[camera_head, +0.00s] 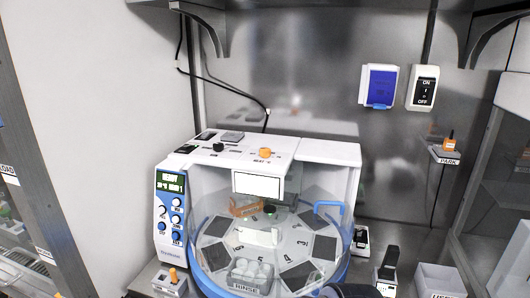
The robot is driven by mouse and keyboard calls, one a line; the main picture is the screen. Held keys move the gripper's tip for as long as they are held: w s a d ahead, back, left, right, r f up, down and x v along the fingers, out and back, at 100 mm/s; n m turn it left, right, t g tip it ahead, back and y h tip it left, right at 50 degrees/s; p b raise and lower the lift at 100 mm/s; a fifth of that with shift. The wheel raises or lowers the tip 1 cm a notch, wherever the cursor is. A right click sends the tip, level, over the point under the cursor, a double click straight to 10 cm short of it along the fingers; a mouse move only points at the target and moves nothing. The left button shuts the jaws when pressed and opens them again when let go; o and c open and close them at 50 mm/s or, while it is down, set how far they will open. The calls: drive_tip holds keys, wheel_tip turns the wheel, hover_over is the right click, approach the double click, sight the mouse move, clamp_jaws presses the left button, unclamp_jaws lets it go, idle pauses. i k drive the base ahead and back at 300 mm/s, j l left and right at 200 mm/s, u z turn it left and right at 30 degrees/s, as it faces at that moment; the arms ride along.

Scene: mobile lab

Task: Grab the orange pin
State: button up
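Several small orange pieces are in view, and I cannot tell for sure which is the pin. A small orange upright piece (451,138) with a dark lower part stands on the wall shelf labelled PARK (445,157) at the right. Another slim orange upright piece (173,275) stands in a small pale block (168,287) at the bottom left. A rounded orange knob-like piece (265,153) sits on top of the white machine (320,151).
The machine has a clear round drum with a blue rim, numbered dark plates and a RINSE tray (246,288). A white bin (440,279) and a black upright part (389,264) stand at lower right. A blue-fronted box (379,86) and ON/OFF switch (423,88) are on the wall.

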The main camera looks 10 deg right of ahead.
sight(173, 273)
drive_tip(key=i+j, duration=0.1)
drive_tip(key=j, duration=0.3)
drive_tip(key=j+u, duration=0.1)
drive_tip(key=j, duration=0.3)
drive_tip(key=i+j, duration=0.15)
drive_tip(key=j, duration=0.25)
drive_tip(key=i+j+u, duration=0.1)
drive_tip(key=j, duration=0.3)
drive_tip(key=i+j, duration=0.15)
drive_tip(key=j, duration=0.25)
